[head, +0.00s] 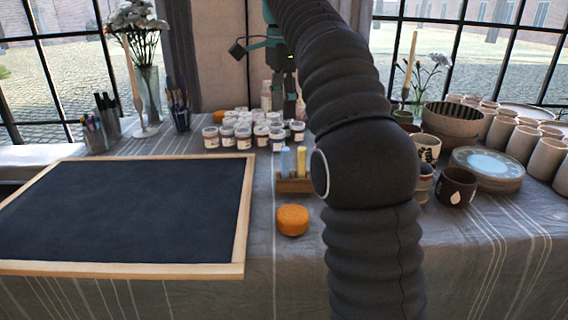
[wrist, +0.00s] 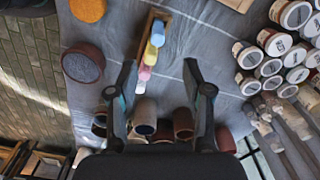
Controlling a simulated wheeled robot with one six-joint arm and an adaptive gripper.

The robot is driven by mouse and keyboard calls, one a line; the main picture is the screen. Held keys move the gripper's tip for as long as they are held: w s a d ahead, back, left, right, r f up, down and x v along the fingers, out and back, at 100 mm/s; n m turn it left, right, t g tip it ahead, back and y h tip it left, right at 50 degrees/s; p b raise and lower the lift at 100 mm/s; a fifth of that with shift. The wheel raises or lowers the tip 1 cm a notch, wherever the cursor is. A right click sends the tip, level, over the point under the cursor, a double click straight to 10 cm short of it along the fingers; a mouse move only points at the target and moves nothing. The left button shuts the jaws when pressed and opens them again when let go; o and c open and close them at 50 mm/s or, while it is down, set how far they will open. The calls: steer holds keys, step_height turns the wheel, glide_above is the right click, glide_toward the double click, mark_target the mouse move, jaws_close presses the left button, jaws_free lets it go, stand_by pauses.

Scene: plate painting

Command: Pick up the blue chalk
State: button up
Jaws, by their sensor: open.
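The blue chalk (head: 285,161) stands upright in a small wooden holder (head: 294,186), left of a yellow chalk (head: 301,161). In the wrist view the blue chalk (wrist: 157,39) shows from above, near the upper end of the holder (wrist: 152,17), with yellow and pink chalks below it. My gripper (wrist: 159,66) is open and empty, its two fingers spread wide. The blue chalk appears between and beyond the fingertips, apart from them. In the head view my arm covers the right end of the holder, and my gripper shows behind the arm, above the paint jars.
Several paint jars (head: 244,137) stand behind the holder. An orange sponge (head: 293,220) lies in front of it. A framed blackboard (head: 120,212) lies at left. Cups (head: 457,187), a bowl (head: 453,122) and stacked plates (head: 487,168) crowd the right.

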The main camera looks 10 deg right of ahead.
mark_target(285, 161)
step_height(285, 161, down, 8)
steer(key=shift+f+b, duration=0.15)
steer(key=shift+b, duration=0.95)
steer(key=shift+s+d+f+b, duration=0.1)
steer(key=shift+f+b, duration=0.3)
steer(key=shift+f, duration=0.95)
steer(key=shift+s+d+f+b, duration=0.1)
steer(key=shift+f+b, duration=0.25)
steer(key=shift+f, duration=0.95)
jaws_close()
